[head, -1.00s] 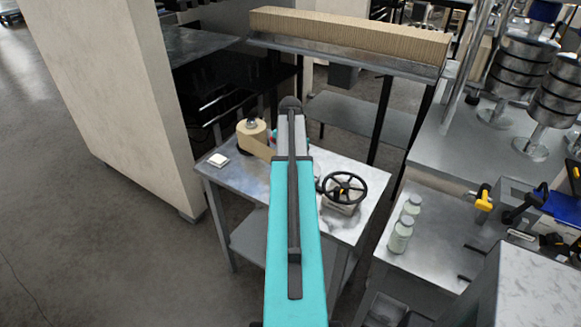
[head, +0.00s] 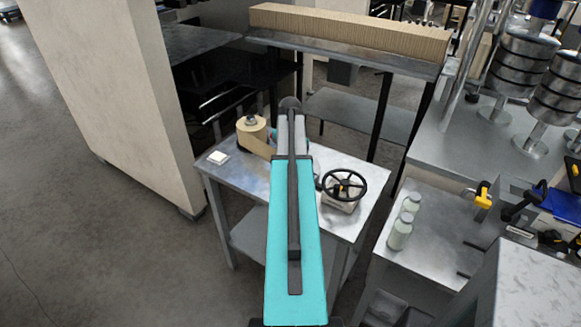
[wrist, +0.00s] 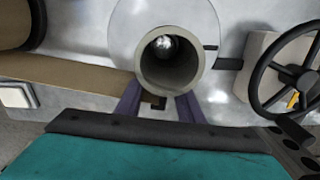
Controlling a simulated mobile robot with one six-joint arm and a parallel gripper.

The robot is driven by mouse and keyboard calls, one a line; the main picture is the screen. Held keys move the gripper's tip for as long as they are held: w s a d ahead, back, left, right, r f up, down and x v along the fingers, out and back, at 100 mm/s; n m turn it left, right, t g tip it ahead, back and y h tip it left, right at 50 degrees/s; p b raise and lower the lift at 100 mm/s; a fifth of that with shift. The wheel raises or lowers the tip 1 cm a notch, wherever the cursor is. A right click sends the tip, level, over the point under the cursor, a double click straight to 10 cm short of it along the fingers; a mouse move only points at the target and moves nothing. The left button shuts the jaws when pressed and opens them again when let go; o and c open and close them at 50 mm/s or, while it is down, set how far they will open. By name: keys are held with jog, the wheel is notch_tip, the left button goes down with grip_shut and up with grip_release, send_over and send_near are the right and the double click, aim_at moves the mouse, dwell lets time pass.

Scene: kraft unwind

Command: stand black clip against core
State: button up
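The core (wrist: 187,77) is a grey open tube, seen from above in the wrist view, standing over a round metal disc (wrist: 122,30). A rounded metal end shows inside it. My gripper (wrist: 157,103) has two purple-grey fingers on the near side of the core, with their tips hidden at its wall. A small dark brown and black piece (wrist: 153,103) shows between the fingers; it may be the black clip, but I cannot tell whether it is gripped or touches the core. My arm hides the core and gripper in the head view.
A kraft roll (head: 250,131) stands left on the metal table (head: 234,178), its paper strip (wrist: 75,75) running toward the core. A black handwheel (head: 344,184) is close on the right. A small white block (head: 218,157) lies at the table's left.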

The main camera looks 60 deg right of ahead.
jog(key=shift+r, duration=0.25)
jog(key=shift+r+b, duration=1.5)
jog(key=shift+r, duration=4.4)
